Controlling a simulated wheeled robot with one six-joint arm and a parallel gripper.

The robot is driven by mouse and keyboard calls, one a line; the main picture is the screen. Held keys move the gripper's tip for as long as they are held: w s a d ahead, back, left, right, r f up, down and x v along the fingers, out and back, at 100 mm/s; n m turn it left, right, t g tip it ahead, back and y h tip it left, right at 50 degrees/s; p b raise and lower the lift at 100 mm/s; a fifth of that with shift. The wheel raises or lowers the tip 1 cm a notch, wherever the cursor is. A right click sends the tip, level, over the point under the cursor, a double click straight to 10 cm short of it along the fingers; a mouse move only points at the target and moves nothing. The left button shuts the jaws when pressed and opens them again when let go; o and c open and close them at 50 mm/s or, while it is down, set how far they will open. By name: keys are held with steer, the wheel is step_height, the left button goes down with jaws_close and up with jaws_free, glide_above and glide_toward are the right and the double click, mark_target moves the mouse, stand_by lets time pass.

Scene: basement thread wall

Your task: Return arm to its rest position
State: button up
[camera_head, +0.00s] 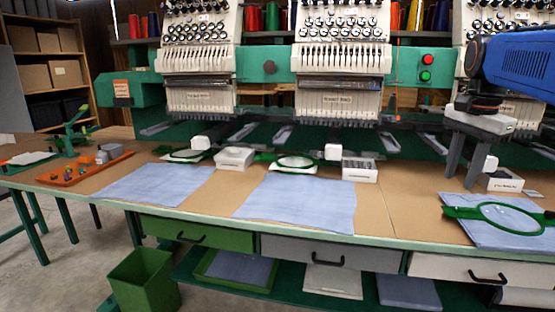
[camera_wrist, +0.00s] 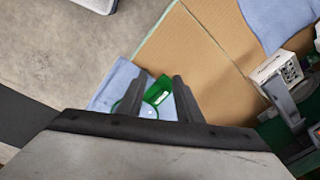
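My gripper (camera_head: 460,172) is at the right of the head view, hanging from the blue arm with its two dark fingers pointing down. The fingers are apart with nothing between them. In the wrist view, my gripper (camera_wrist: 158,88) also shows its fingers spread. A green hoop (camera_head: 510,218) lies on blue cloth at the right end of the table, below and to the right of the fingers. The hoop (camera_wrist: 156,97) shows beyond and partly between the fingers in the wrist view, partly hidden by them.
The brown table (camera_head: 395,215) carries flat blue cloths (camera_head: 298,203), white boxes (camera_head: 360,169) and an orange tray (camera_head: 85,170). Embroidery machines (camera_head: 340,70) stand along the back. Drawers (camera_head: 330,252) and a green bin (camera_head: 145,280) are below. Bare table lies left of the hoop.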

steer(key=s+a+f+n+t, duration=0.1)
steer(key=s+a+f+n, duration=0.6)
steer(key=f, duration=0.5)
steer(key=s+a+f+n+t, duration=0.2)
steer(key=s+a+f+n, duration=0.5)
steer(key=s+f, duration=0.4)
steer(key=shift+s+a+f, duration=0.25)
steer(key=shift+s+f, duration=0.15)
steer(key=shift+f, duration=0.05)
steer(key=shift+d, duration=0.1)
